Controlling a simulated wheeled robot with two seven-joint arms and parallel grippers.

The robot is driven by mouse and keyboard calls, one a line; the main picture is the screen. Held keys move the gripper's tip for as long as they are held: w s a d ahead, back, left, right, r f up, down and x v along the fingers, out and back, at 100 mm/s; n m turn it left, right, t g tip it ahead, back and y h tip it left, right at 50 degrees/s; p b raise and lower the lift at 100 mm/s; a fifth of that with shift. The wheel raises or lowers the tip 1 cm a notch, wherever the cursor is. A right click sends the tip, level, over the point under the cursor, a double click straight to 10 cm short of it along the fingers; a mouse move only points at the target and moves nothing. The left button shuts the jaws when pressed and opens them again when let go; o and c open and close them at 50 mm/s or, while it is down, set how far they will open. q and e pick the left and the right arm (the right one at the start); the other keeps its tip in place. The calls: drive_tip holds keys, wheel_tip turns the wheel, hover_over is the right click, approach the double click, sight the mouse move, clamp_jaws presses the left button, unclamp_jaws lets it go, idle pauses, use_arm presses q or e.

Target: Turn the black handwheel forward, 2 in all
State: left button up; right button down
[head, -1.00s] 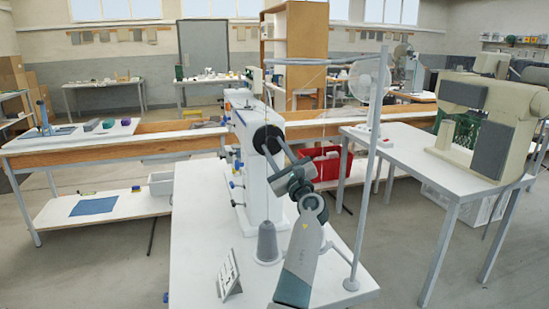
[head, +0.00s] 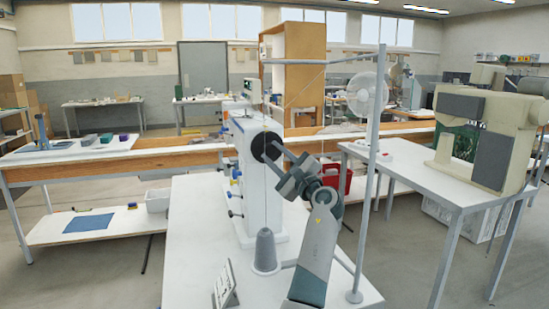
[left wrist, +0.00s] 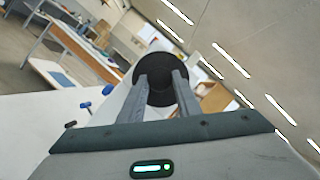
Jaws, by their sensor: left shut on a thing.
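No mark showing how far the wheel has turned can be made out. My right gripper is not in view.
A grey cone (head: 265,251) and a small tilted stand card (head: 225,285) are on the table near my arm. A thin upright pole (head: 367,200) stands just right of my arm. The table's left front part is clear.

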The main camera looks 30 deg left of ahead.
use_arm(q)
drive_tip(key=shift+f, duration=0.1)
drive_tip(key=o, duration=1.1)
drive_tip(key=shift+c, duration=0.2)
drive_tip(key=shift+d, duration=0.1)
drive_tip(key=shift+s+d+f, duration=0.15)
drive_tip(key=shift+s+d, duration=0.05)
drive_tip(key=shift+d, duration=0.25)
drive_tip(key=b+v, duration=0.2)
drive_tip(key=v, duration=1.4)
drive_tip(key=shift+b, duration=0.35)
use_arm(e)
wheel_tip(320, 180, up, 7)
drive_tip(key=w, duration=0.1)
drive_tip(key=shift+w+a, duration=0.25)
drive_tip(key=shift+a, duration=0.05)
use_arm(q)
drive_tip(key=shift+s+d, duration=0.1)
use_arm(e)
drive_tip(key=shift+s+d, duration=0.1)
